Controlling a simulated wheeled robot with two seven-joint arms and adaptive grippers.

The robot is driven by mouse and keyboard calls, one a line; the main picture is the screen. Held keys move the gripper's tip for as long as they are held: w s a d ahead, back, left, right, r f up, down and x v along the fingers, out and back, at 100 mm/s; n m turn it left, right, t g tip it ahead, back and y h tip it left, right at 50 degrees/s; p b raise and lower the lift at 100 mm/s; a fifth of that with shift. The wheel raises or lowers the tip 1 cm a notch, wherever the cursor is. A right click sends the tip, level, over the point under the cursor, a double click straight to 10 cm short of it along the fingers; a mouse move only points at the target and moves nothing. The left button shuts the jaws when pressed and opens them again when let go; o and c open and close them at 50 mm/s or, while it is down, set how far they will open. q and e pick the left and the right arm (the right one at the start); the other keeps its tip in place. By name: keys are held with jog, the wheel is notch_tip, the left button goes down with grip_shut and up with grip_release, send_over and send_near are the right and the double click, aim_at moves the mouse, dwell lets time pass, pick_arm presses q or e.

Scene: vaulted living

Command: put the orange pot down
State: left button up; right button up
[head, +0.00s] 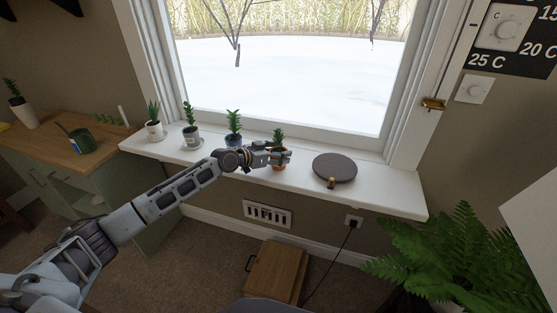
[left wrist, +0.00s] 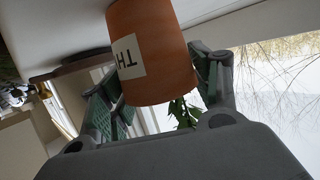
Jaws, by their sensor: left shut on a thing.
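The orange pot (head: 280,166) holds a green plant (head: 278,135) and stands out over the white window sill (head: 385,190). My left gripper (head: 279,156) is shut on the pot, with its fingers on either side. In the left wrist view the orange pot (left wrist: 155,50) fills the space between the green-padded fingers. A white label with black letters shows on it, and its leaves hang below in that turned picture. The pot looks upright in the head view. I cannot tell whether its base touches the sill. My right gripper is not in view.
A dark round disc (head: 335,167) with a brass knob (head: 331,183) lies to the right. The sill's right end is bare.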

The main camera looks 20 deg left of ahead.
pick_arm(q)
jog(key=c, duration=0.5)
jog(key=shift+c, duration=0.2)
jog(key=shift+r, duration=0.45)
notch_tip(320, 180, up, 8)
jog(key=shift+r+p, duration=0.2)
jog(key=shift+p, duration=0.4)
jog(key=shift+r, duration=0.35)
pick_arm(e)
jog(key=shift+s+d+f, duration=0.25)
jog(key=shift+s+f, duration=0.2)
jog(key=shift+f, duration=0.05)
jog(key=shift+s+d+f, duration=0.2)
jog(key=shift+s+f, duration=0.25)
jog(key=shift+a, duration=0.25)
